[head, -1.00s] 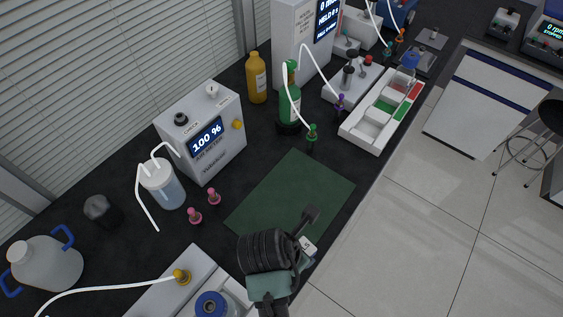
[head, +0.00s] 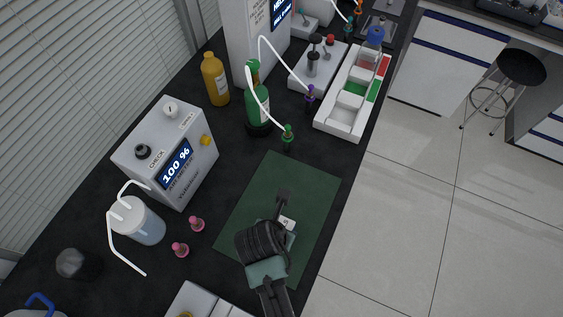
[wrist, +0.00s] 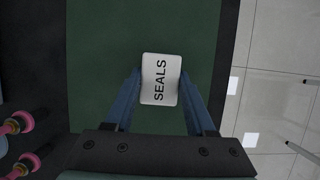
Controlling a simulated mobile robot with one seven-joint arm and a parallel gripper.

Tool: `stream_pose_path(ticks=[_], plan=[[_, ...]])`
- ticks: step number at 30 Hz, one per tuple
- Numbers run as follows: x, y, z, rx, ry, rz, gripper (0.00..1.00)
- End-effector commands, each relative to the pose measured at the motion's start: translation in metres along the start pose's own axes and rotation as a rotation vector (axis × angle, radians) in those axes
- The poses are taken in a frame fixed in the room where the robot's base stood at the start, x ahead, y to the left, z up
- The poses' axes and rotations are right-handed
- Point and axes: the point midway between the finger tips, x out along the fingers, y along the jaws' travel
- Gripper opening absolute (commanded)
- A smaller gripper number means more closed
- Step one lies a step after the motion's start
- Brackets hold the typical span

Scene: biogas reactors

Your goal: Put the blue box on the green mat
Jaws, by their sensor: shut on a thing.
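The green mat (head: 318,196) lies flat on the dark bench and also fills much of the wrist view (wrist: 100,50). My gripper (head: 285,214) is over the mat. It is shut on a small box (head: 287,224), whose white top reads SEALS in the wrist view (wrist: 160,80). The box sits between the two bluish fingers, with mat around it in that view. Its sides are mostly hidden, so I cannot clearly see blue on it. I cannot tell whether its underside touches the mat.
A green bottle (head: 258,108) and a green-topped fitting (head: 288,138) stand beyond the mat. Pink fittings (head: 196,224) and a grey meter (head: 170,150) are at its left. A white compartment tray (head: 345,122) stands at the back right. The bench edge drops to floor at right.

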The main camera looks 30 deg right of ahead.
Motion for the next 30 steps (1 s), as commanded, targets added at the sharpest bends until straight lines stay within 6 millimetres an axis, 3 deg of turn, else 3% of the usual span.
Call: stream_pose_path(ticks=[4, 14, 15, 19, 30], plan=[[0.016, 0.0, -0.006, -0.001, 0.0, -0.001, 0.0], [0.019, 0.0, -0.007, 0.0, -0.001, 0.0, 0.0], [0.019, 0.0, -0.007, 0.0, -0.001, 0.001, 0.59], [0.018, 0.0, -0.007, 0.0, -0.001, 0.0, 0.82], [0.015, 0.0, -0.007, 0.0, -0.001, 0.0, 0.85]])
